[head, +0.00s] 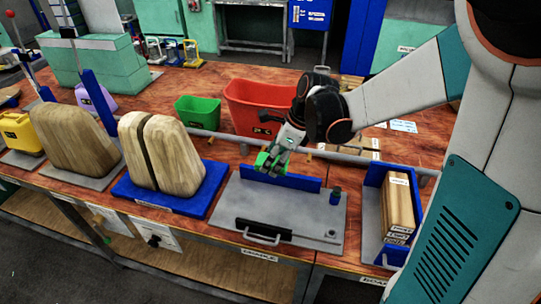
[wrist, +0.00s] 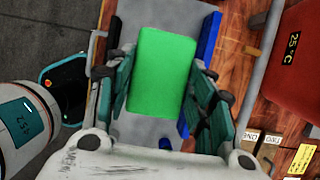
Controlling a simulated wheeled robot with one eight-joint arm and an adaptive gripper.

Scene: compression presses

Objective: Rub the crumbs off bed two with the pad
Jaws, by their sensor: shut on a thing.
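My gripper (head: 272,163) is shut on a green pad (wrist: 163,72), with a finger on each side of it in the wrist view. In the head view the pad (head: 266,161) is at the back of a flat grey bed (head: 285,212), by its blue fence (head: 280,180). I cannot tell whether the pad touches the bed. A black bar with a handle (head: 263,231) lies along the bed's front, and a small blue cylinder (head: 335,196) stands at its right. No crumbs can be made out, and the bed's number is not readable.
Wooden forms (head: 165,155) stand on a blue base to the left. A red bin (head: 255,105) and a green bin (head: 198,110) stand behind a grey rail (head: 225,136).

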